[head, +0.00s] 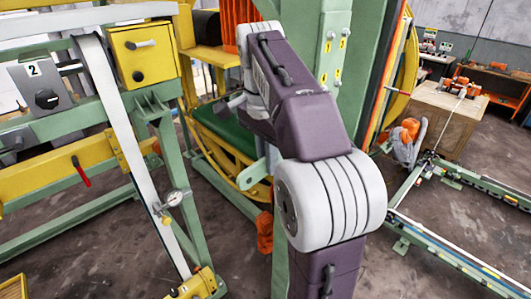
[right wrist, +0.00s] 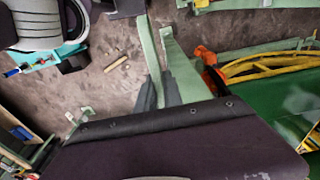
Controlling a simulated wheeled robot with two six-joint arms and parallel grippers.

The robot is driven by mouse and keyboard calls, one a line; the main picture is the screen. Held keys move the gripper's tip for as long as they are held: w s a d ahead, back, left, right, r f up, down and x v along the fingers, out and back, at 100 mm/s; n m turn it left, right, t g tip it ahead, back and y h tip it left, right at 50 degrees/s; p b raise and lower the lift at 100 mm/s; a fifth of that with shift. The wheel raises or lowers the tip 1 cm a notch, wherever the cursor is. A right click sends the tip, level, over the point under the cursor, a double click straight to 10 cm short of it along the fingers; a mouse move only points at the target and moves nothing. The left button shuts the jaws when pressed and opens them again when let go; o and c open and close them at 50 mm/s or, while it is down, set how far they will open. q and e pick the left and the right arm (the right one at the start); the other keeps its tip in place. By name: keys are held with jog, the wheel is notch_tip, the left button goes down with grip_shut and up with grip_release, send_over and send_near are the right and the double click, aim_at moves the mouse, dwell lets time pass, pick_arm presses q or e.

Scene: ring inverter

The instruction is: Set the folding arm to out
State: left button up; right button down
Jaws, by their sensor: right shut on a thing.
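The folding arm looks to be the pale green flat bar (right wrist: 150,50) in the right wrist view, running up from between my fingertips. A second pale green bar (right wrist: 185,68) stands close beside it. In the head view a pale green plate with a hole (head: 254,174) shows just left of my right arm; I cannot tell if it is the same part. My right gripper (right wrist: 159,92) is shut on the folding arm; its grey fingertips show beyond the dark wrist housing. In the head view my own forearm hides most of the grip. My left gripper is not in view.
A green frame post (head: 338,45) stands behind my right arm. A yellow wheel rim (head: 222,172) and green panel (head: 222,130) lie left of it. A white strip (head: 125,135) and yellow box (head: 145,52) are farther left.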

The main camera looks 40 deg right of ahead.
jog(key=shift+r+y+p, duration=0.3)
jog(key=shift+r, duration=0.1)
jog(key=shift+f, duration=0.1)
jog(key=c, duration=1.5)
grip_release()
